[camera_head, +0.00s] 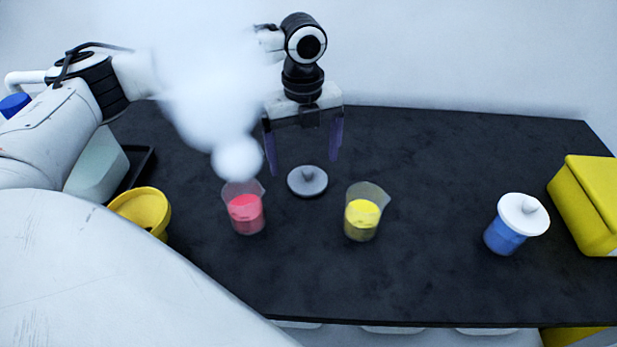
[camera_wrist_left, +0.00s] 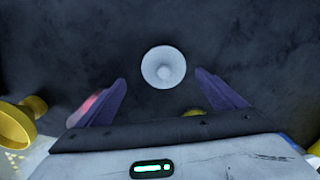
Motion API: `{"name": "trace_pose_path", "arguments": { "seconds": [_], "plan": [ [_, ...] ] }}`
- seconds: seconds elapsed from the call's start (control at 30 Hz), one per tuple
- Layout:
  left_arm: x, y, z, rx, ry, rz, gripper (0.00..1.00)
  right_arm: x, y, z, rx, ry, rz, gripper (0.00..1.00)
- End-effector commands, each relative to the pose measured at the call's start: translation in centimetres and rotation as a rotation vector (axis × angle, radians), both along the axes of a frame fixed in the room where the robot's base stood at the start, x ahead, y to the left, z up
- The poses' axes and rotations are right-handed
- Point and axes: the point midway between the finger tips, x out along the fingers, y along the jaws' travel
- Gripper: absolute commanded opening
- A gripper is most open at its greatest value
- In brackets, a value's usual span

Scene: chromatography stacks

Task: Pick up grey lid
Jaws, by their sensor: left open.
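The grey lid (camera_head: 307,181) is a round disc with a small knob on top. It lies flat on the dark bench top between and slightly behind two beakers. In the left wrist view the lid (camera_wrist_left: 164,67) shows from above, beyond the fingertips and roughly midway between them. My left gripper (camera_head: 303,160) points down over the lid, with its two purple fingers wide apart and nothing between them. The lid appears below the fingers and apart from them. My right gripper is not in view.
A beaker with red content (camera_head: 246,212) and one with yellow content (camera_head: 362,217) stand close in front of the lid. A blue jar with a white lid (camera_head: 505,236) and a yellow box (camera_head: 588,205) stand right. A yellow container (camera_head: 143,209) stands left. White vapour hides part of the view.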

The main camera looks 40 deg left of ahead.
Motion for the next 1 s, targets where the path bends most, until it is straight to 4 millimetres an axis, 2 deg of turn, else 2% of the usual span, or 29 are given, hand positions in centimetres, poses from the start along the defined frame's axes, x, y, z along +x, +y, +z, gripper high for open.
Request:
{"name": "trace_pose_path", "arguments": {
  "seconds": [0.3, 0.6, 0.67, 0.87, 1.0],
  "plan": [
    [0.5, -0.4, -4.4, 0.000, 0.002, -0.001, 0.90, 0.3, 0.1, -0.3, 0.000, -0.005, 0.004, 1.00],
    [0.5, -0.4, -5.0, 0.000, 0.000, -0.001, 0.90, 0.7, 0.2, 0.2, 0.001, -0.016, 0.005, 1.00],
    [0.5, -0.4, -5.0, 0.000, 0.000, -0.001, 0.83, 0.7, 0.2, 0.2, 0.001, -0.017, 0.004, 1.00],
    [0.5, -0.4, -5.0, 0.000, 0.000, -0.001, 0.49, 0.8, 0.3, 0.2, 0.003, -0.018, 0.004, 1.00],
    [0.5, -0.4, -5.0, 0.000, 0.000, -0.001, 0.47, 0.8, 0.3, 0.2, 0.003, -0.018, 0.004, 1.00]
  ]
}}
